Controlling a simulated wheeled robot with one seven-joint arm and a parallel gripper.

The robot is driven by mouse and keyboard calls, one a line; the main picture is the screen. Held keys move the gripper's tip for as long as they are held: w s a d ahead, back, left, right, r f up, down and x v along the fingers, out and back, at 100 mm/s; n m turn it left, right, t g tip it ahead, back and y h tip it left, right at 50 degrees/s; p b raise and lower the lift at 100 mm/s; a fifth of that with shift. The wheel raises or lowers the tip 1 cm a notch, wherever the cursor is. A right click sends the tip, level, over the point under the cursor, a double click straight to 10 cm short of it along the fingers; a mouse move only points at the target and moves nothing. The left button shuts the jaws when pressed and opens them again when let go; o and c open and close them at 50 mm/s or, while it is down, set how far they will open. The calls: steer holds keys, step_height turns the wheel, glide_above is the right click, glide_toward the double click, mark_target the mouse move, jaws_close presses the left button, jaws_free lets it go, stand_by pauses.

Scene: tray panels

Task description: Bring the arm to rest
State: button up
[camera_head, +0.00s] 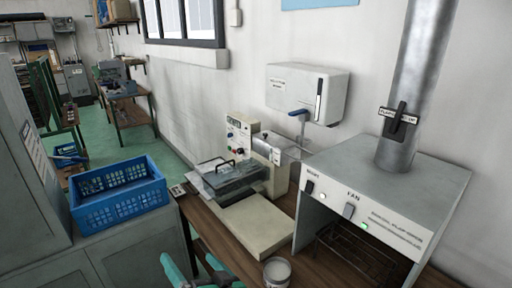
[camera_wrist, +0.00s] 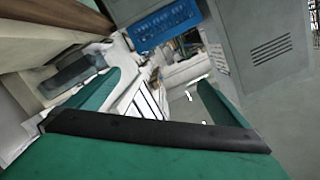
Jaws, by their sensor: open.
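My gripper (camera_wrist: 160,97) shows in the wrist view as two teal fingers set wide apart with nothing between them. In the head view, teal parts of my gripper (camera_head: 198,272) show at the bottom edge, left of the white cup and in front of the bench. The gripper touches nothing that I can see. Most of my arm is out of the head view.
A wooden bench (camera_head: 205,222) carries a beige machine (camera_head: 255,228), a white cup (camera_head: 277,271) and a grey fume hood (camera_head: 400,180). A blue crate (camera_head: 118,205) stands on a grey cabinet (camera_head: 135,250) at left.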

steer(key=s+d+f+m+t+h, duration=0.2)
steer(key=s+d+f+m+h, duration=0.25)
steer(key=s+f, duration=0.3)
steer(key=s+d+f+m+t+h, duration=0.25)
steer(key=s+f+h, duration=0.25)
steer(key=s+f, duration=0.3)
steer(key=s+d+f+n, duration=0.1)
steer(key=s+d+n, duration=0.1)
steer(key=s, duration=0.4)
steer(key=s+d+f+n+g+h, duration=0.1)
steer(key=s+d+n, duration=0.1)
steer(key=s+d, duration=0.2)
steer(key=s+d+f+n, duration=0.1)
steer(key=s+d, duration=0.2)
steer(key=s, duration=0.7)
steer(key=shift+d+f+n, duration=0.15)
steer(key=shift+f+n, duration=0.1)
steer(key=shift+n, duration=0.15)
steer(key=shift+w+g, duration=0.1)
steer(key=shift+g, duration=0.15)
